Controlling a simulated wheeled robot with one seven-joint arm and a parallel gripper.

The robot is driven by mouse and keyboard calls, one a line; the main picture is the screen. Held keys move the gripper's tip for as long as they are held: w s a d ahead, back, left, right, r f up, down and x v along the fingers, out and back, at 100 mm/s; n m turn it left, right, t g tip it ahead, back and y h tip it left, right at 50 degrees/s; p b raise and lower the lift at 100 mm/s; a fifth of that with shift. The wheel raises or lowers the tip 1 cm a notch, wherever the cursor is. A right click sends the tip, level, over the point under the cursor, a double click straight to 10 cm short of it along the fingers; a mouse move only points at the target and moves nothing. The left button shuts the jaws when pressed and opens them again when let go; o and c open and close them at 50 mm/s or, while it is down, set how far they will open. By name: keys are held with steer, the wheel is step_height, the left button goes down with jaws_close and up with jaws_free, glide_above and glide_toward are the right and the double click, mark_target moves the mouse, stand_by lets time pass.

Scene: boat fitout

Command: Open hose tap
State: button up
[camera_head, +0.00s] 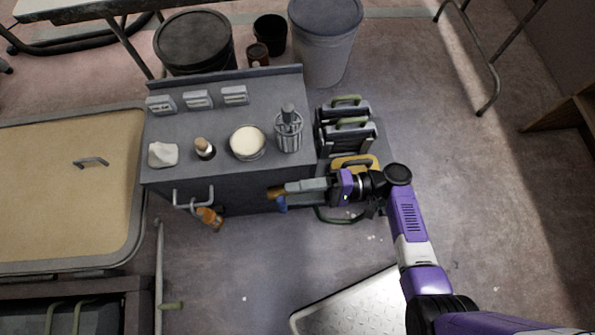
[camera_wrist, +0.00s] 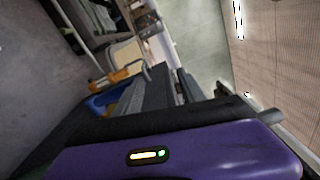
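The hose tap shows at the front of the grey cabinet as a small brass-orange body (camera_head: 274,192) with a blue lever (camera_head: 281,204) hanging below it. In the wrist view the blue lever (camera_wrist: 100,103) lies just left of my grey fingers, with an orange piece (camera_wrist: 118,75) beyond it. My gripper (camera_head: 286,189) reaches in from the right, its fingertips close beside the tap. Whether they touch the lever cannot be told. The fingers overlap in both views, so the gap between them is hidden.
The cabinet top (camera_head: 185,122) holds a pale bowl (camera_head: 247,142), a utensil holder (camera_head: 288,133) and a white lump (camera_head: 162,154). A rail (camera_head: 193,200) and another orange fitting (camera_head: 209,217) are on its front. Cases with green handles (camera_head: 345,138) stand close behind my gripper.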

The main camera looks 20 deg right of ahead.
step_height(320, 180, up, 6)
steer(key=p, duration=0.2)
steer(key=shift+r, duration=0.15)
stand_by(0.4)
